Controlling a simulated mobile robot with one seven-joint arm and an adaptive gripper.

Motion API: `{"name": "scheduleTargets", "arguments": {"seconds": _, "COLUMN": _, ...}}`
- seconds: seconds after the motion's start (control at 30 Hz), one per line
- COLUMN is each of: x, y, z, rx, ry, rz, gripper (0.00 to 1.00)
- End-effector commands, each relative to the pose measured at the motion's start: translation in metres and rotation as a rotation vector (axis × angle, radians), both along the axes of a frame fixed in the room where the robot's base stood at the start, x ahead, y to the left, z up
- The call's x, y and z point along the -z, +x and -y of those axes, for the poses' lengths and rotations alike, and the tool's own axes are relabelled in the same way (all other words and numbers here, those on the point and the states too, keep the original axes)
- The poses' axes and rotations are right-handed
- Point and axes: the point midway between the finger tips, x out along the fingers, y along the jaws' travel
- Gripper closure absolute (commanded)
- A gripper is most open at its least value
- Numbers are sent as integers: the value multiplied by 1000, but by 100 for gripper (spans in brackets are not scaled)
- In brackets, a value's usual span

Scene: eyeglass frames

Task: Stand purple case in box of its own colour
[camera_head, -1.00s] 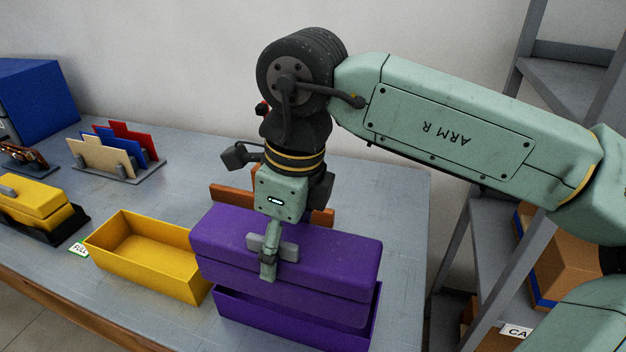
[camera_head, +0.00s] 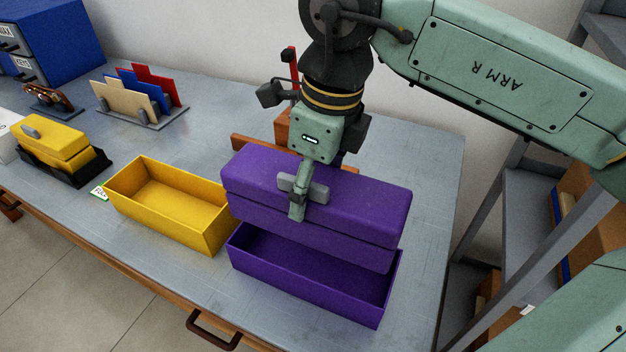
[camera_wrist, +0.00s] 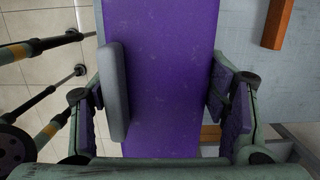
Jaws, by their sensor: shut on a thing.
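The purple case (camera_head: 320,195) is a long closed block with a grey tab (camera_head: 303,187) on its near side. My gripper (camera_head: 297,210) is shut on it about mid-length and holds it level. The case also fills the middle of the wrist view (camera_wrist: 165,80), between my two fingers. The open purple box (camera_head: 300,290) stands on the table, just below and in front of the case. Its visible inside is empty; the case hides its back part. The case appears above the box, roughly parallel to it.
An open, empty yellow box (camera_head: 150,215) stands just left of the purple box. A yellow case (camera_head: 62,148) rests in a black holder further left. A rack (camera_head: 150,118) with coloured cards stands behind, and a brown wooden piece (camera_head: 250,146) lies behind the case. Bare table shows at right.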

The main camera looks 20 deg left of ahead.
Motion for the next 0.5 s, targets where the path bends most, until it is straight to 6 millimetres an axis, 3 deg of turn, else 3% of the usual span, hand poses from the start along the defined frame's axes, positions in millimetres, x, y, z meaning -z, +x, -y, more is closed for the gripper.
{"name": "scheduleTargets", "arguments": {"seconds": 0.5, "x": 55, "y": 0, "z": 0, "rx": 1, "ry": 2, "rz": 0, "gripper": 75}}
